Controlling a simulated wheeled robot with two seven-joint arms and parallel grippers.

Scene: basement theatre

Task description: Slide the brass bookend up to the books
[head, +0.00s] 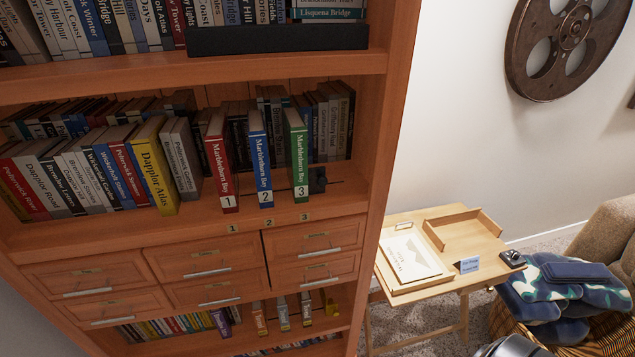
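A small yellow, brass-coloured piece (331,303) stands at the right end of the low shelf, and it looks like the brass bookend. To its left on that shelf stand a few spaced books: a grey one (306,309), another pale one (283,314), an orange one (260,318) and a purple one (221,322). A gap shows between the bookend and the nearest grey book. The shelf's lower part is cut off or shaded. Neither gripper shows in the head view.
Above are drawers (208,270) with handles, then a shelf with red (221,165), blue (261,160) and green (297,155) numbered volumes and a dark object (318,180). Right stand a small wooden table (405,293) and an armchair (607,235). A grey rounded part (512,346) shows at the bottom edge.

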